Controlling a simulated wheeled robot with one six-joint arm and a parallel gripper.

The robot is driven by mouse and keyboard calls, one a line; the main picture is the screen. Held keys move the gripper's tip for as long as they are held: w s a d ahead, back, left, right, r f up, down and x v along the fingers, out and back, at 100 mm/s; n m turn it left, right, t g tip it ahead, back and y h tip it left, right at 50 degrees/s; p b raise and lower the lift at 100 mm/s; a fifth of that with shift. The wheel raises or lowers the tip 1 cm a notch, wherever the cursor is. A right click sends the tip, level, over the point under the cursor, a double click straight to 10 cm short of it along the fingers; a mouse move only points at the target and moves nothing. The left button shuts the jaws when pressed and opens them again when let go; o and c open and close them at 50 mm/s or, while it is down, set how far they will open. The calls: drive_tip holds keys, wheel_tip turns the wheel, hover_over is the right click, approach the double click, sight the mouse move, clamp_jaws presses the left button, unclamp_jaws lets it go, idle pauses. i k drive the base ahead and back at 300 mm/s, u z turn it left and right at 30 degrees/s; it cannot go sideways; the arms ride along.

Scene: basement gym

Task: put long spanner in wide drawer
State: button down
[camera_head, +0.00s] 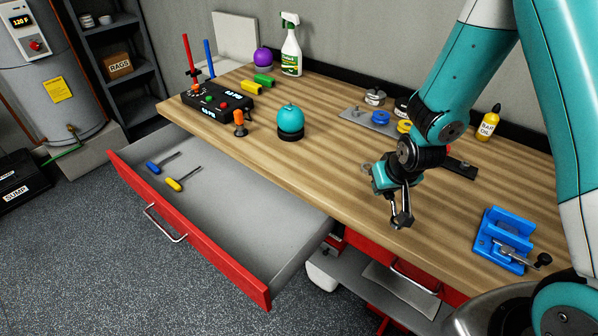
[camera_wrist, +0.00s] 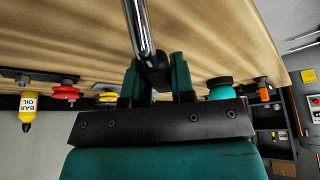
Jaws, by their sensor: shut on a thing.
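The long spanner (camera_head: 403,214) is in my gripper (camera_head: 394,188), over the front part of the wooden bench, right of the drawer. Its dark metal end points down toward the bench's front edge; whether it touches the wood is hard to tell. In the wrist view the chrome shaft of the spanner (camera_wrist: 139,28) runs up out of the frame from between the fingers of my gripper (camera_wrist: 154,75), which are shut on it. The wide drawer (camera_head: 240,215) is pulled open at the left, with a red front and grey floor.
Blue (camera_head: 154,168) and yellow (camera_head: 176,185) screwdrivers lie at the drawer's left end; the rest is bare. On the wooden bench (camera_head: 330,165) stand a control box (camera_head: 217,100), a teal ball (camera_head: 290,119), a spray bottle (camera_head: 291,50) and a blue vise (camera_head: 503,240).

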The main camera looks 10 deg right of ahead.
sight(227, 197)
drive_tip(key=k, duration=1.25)
drive_tip(key=u, duration=0.7)
drive_tip(key=i, duration=0.65)
drive_tip(key=u, duration=0.95)
drive_tip(key=i, duration=1.8)
drive_tip(key=z, duration=1.05)
drive_tip(key=i, duration=0.3)
drive_tip(key=z, duration=0.25)
